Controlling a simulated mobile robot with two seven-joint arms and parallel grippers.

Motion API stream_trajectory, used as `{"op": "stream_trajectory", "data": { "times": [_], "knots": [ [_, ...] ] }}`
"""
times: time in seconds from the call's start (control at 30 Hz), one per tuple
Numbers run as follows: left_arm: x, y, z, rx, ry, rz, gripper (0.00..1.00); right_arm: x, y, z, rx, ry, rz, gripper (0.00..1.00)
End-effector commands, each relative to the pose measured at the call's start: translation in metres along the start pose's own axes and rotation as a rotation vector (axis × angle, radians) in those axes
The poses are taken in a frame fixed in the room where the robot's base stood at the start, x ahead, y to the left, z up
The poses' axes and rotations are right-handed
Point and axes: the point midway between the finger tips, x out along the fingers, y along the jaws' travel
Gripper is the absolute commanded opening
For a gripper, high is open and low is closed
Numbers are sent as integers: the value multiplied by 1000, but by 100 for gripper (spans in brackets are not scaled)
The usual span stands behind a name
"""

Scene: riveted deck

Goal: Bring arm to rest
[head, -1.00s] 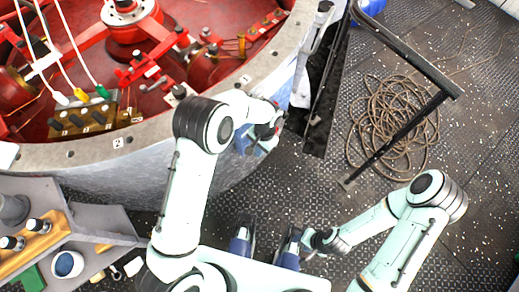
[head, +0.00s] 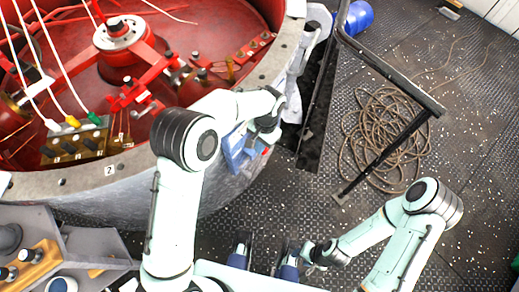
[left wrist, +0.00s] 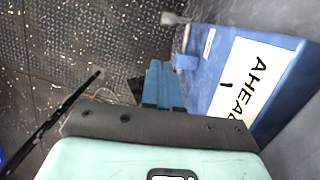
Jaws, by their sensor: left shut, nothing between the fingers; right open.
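My left arm comes in from the left, bent at a dark-banded elbow. My left gripper (head: 262,140) hangs at the outer wall of the large drum, close to a blue box (head: 236,152), and is partly hidden by my wrist. In the left wrist view its blue fingers (left wrist: 160,84) are together with nothing between them. The same blue box, with a white label reading "AHEAD", shows to their right (left wrist: 207,82); I cannot tell whether they touch. My right gripper (head: 308,254) is low near the middle, above the deck and empty; its fingers are hard to make out.
The grey drum rim (head: 150,156) with red machinery inside fills the upper left. A black rail (head: 392,70) and a coil of rope (head: 372,130) are at the right. A control desk (head: 90,246) stands at lower left. Studded deck floor (head: 475,185) is open at far right.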

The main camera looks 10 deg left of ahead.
Motion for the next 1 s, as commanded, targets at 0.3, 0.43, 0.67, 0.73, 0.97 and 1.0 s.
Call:
{"op": "stream_trajectory", "data": {
  "times": [0.3,0.43,0.67,0.73,0.97,1.0],
  "knots": [
    [-1,0,0,0,0,0,0,0,0,0,0,0,0,43],
    [0,0,0,0,0,0,0,0,0,0,0,0,0,43],
    [13,1,5,-10,-3,21,0,-4,-1,0,0,1,0,43],
    [35,3,13,-34,-2,59,0,-10,-3,1,-1,1,0,43],
    [138,35,85,-260,33,280,0,-42,-14,2,-3,0,-2,43],
    [151,43,101,-318,42,314,0,-48,-16,2,-4,0,-2,43]
  ]
}}
